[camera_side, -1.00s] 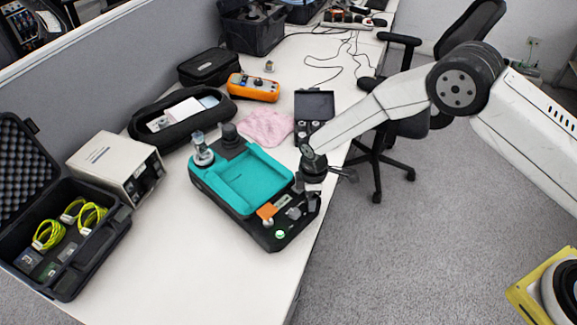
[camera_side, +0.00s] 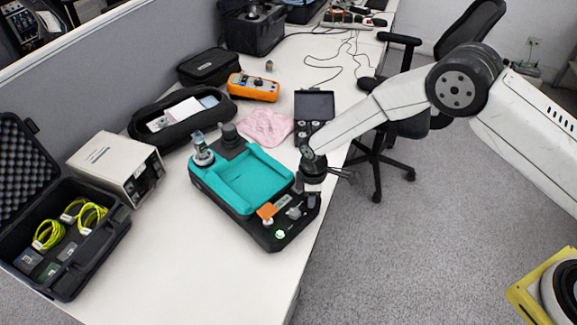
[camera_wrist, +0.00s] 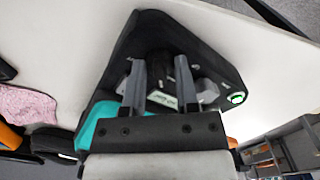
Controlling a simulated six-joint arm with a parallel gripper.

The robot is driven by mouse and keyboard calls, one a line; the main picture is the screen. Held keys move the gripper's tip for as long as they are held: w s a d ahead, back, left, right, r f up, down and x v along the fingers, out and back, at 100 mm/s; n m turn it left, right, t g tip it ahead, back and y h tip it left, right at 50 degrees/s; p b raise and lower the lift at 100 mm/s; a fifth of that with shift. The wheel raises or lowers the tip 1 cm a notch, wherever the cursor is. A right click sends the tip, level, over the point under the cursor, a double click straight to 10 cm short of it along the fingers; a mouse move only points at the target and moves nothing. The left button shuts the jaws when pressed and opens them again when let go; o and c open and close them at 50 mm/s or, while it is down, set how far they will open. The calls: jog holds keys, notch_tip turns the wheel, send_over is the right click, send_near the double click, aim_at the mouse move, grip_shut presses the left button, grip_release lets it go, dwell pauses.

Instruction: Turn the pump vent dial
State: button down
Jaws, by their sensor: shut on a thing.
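The pump unit is a black base with a teal tray (camera_side: 255,180) on the white bench in the side view. In the wrist view, its black end panel (camera_wrist: 150,25) carries a dark round dial (camera_wrist: 158,62), which I take to be the pump vent dial. My gripper (camera_wrist: 160,78) has one finger on each side of this dial and is shut on it. A white label (camera_wrist: 165,98) shows between the fingers. In the side view, my gripper (camera_side: 313,178) is at the unit's right end, and the dial's marking cannot be made out.
A green lit button (camera_side: 280,234) and an orange tag (camera_side: 266,211) sit on the same panel. A pink cloth (camera_side: 265,127), an orange meter (camera_side: 252,87) and a black tray (camera_side: 314,106) lie behind. A glass-topped fitting (camera_side: 201,150) stands up at the unit's far corner.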

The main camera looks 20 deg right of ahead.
jog(key=m, duration=0.4)
jog(key=shift+m, duration=0.4)
jog(key=m, duration=0.4)
jog(key=shift+m, duration=0.3)
jog(key=m, duration=0.4)
jog(key=shift+m, duration=2.1)
jog(key=shift+c, duration=1.8)
grip_release()
jog(key=shift+r, duration=0.1)
